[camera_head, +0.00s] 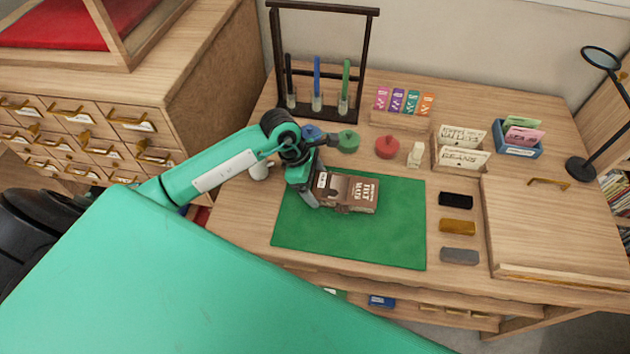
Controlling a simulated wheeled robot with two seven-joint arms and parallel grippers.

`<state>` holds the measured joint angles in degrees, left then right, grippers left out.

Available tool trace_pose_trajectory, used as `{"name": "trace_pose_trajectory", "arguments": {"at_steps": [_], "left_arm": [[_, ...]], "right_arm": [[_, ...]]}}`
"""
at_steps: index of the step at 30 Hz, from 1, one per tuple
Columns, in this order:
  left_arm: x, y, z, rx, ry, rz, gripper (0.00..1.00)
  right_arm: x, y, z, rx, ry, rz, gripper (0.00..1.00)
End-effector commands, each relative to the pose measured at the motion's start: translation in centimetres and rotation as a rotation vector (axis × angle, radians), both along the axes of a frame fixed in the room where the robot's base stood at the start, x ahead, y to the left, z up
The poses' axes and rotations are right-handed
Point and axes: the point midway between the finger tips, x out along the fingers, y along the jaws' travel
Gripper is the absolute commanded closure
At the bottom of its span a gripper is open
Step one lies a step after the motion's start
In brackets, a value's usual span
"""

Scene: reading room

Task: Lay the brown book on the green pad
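The brown book (358,194) is over the upper middle of the green pad (350,240), its titled face and spine visible. I cannot tell whether it rests on the pad or is held just above it. My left gripper (318,190) is at the book's left end, with the arm reaching in from the left. The gripper's fingers are mostly hidden by its own body and the book, so I cannot see whether they grip. My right gripper is not in view.
Behind the pad stand blue, green (348,140) and red (387,147) round objects and a rack (366,55) with coloured sticks. Black, ochre (457,227) and grey blocks lie right of the pad. Card boxes, a slanted board (560,225) and a magnifier stand farther right. The pad's front is clear.

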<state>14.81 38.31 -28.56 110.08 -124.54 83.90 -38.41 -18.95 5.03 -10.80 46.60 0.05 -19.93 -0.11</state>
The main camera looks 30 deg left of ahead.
Motion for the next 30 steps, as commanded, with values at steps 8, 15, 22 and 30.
{"name": "trace_pose_trajectory", "arguments": {"at_steps": [8, 15, 22, 30], "left_arm": [[0.0, 0.0, 0.0, 0.0, -0.001, 0.0, 0.0], [0.0, 0.5, 1.2, 0.001, -0.005, 0.0, 0.0], [-0.5, 2.3, 5.7, 0.005, -0.005, 0.0, 0.0], [-1.0, 4.0, 10.1, 0.002, -0.002, 0.001, 0.0]], "right_arm": [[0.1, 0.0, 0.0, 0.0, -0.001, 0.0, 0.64], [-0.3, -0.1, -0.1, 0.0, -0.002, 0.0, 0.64], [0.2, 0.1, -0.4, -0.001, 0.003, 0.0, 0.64], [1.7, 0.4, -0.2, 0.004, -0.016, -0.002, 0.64]]}}
